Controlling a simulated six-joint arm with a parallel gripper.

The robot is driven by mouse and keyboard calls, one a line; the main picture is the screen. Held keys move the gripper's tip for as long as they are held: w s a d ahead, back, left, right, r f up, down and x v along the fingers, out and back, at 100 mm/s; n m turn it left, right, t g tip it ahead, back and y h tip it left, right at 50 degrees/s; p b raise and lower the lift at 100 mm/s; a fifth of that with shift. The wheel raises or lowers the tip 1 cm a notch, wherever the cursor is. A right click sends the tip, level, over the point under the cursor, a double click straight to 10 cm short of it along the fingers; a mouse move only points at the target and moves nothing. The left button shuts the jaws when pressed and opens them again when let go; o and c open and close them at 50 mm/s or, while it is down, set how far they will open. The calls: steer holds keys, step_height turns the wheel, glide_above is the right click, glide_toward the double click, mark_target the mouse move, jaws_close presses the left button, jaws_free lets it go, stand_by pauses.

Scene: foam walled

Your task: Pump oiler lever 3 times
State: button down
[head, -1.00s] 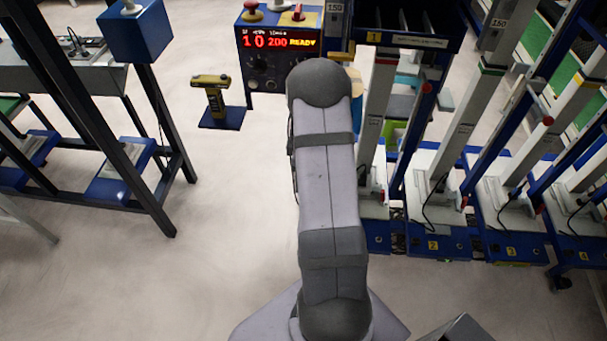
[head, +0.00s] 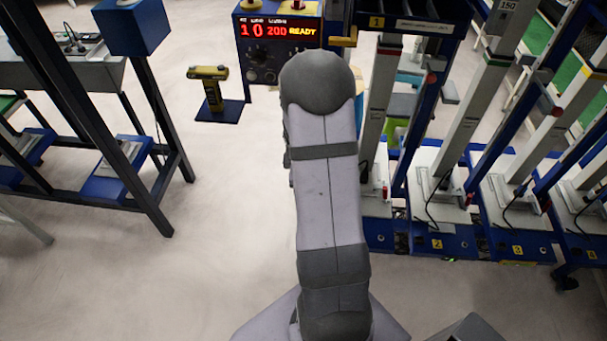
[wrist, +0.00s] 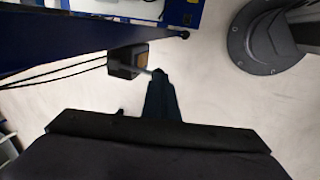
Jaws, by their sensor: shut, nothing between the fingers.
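In the wrist view my gripper (wrist: 160,76) is shut and empty, its narrow dark fingers pointing up the picture. Just left of the fingertips is a small dark box (wrist: 122,66) with a tan face, which may be the oiler.
A dark blue beam (wrist: 90,42) and black cables run close to the box. In the head view a control box (head: 262,67) reads 10 200 READY. A yellow-topped stand (head: 211,92) is left of it. Blue-framed machines (head: 440,240) fill the right. The floor at left centre is clear.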

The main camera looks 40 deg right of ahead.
steer(key=shift+s+a+f+b, duration=0.1)
steer(key=shift+s+f+b, duration=0.1)
steer(key=shift+f, duration=0.25)
steer(key=shift+s+a+f+b, duration=0.1)
steer(key=shift+f+b, duration=0.1)
steer(key=shift+f, duration=0.2)
steer(key=shift+r, duration=0.1)
steer(key=shift+r+p, duration=0.7)
steer(key=shift+p, duration=0.2)
steer(key=shift+r, duration=0.1)
steer(key=p+v, duration=0.4)
steer(key=v, duration=1)
steer(key=shift+w+d, duration=0.2)
steer(key=shift+w, duration=0.05)
